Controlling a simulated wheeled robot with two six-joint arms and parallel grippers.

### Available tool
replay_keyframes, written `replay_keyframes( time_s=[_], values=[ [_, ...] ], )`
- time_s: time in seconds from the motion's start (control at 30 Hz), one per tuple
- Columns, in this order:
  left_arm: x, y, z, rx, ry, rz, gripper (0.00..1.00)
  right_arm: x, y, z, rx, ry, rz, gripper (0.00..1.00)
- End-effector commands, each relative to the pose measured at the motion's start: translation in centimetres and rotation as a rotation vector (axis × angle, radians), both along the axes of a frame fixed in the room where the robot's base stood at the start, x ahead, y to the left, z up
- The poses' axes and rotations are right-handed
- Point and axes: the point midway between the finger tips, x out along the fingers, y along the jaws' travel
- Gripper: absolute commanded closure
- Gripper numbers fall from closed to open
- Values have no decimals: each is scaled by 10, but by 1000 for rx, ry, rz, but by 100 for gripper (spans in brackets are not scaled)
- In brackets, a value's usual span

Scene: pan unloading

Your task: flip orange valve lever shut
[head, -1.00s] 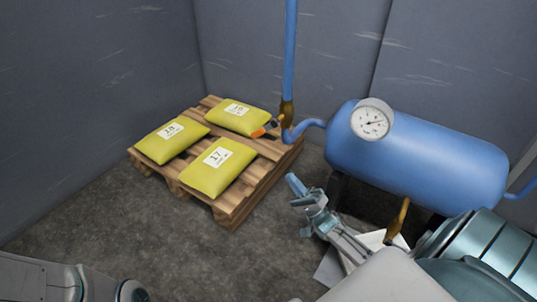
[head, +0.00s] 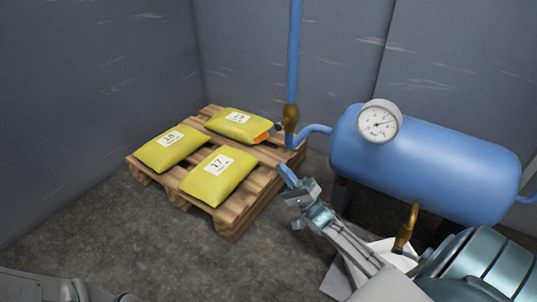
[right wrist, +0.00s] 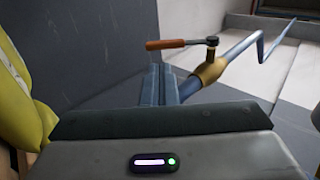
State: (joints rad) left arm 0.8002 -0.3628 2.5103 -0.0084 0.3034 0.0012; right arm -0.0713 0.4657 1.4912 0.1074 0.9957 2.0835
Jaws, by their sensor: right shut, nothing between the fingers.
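The orange valve lever (head: 262,137) sticks out to the left from the brass valve (head: 290,113) on the upright blue pipe, close to the rear yellow bag. In the right wrist view the orange lever (right wrist: 165,44) lies crosswise to the pipe, on a dark shank running to the stem above the brass valve (right wrist: 209,73). My right gripper (head: 283,169) is shut and empty, below and slightly right of the lever in the head view. In the right wrist view its shut fingers (right wrist: 159,75) point towards the lever, with no clear contact. My left gripper is out of view.
A wooden pallet (head: 233,218) holds yellow bags (head: 219,177) left of my right gripper. A blue tank (head: 435,160) with a round gauge (head: 379,121) stands to the right. A second brass valve (head: 405,237) hangs under it. Bare floor lies in front of the pallet.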

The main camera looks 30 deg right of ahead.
Motion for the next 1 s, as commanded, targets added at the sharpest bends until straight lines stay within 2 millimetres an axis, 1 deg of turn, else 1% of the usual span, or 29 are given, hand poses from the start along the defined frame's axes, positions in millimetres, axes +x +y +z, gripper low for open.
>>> replay_keyframes(
  time_s=[0.03,0.2,0.4,0.6,0.87,1.0],
  values=[
    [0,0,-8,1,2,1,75,8,4,6,-1,-6,1,100],
    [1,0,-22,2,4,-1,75,30,13,28,-2,-5,1,100],
    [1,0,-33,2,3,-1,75,46,19,46,-1,-1,0,100],
    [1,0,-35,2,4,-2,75,50,21,53,0,1,0,100],
    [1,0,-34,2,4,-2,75,50,21,53,1,0,-1,100],
    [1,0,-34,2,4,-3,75,47,22,54,4,-9,1,100]
  ],
)
